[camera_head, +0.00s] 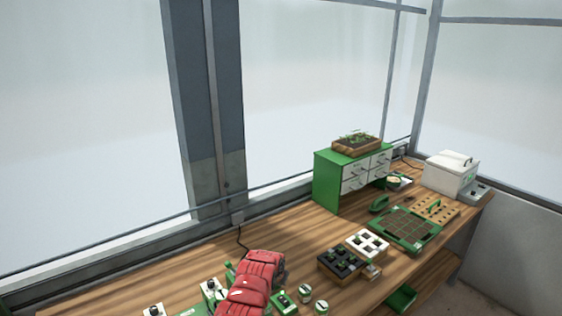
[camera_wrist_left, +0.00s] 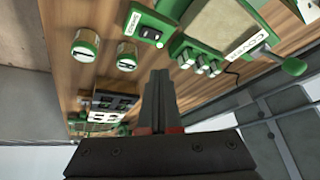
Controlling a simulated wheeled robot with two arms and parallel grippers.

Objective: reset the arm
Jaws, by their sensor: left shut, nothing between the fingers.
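My left gripper (camera_wrist_left: 160,85) is shut and empty in the left wrist view. Its dark fingers are together above the wooden bench. In the head view, a red part of my arm (camera_head: 255,280) reaches in from the bottom edge over the bench (camera_head: 200,278), and its fingertips cannot be made out. Two round white-and-green containers (camera_wrist_left: 86,47) and a green switch box (camera_wrist_left: 148,31) show close by in the wrist view. My right gripper is in neither view.
A dark pot tray (camera_head: 340,262), a white tray (camera_head: 367,244) and a green seed tray (camera_head: 405,229) stand on the bench to the right. A green cabinet (camera_head: 326,182) stands behind, with a white box (camera_head: 451,175) at the far right. Bare bench lies left of the cabinet.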

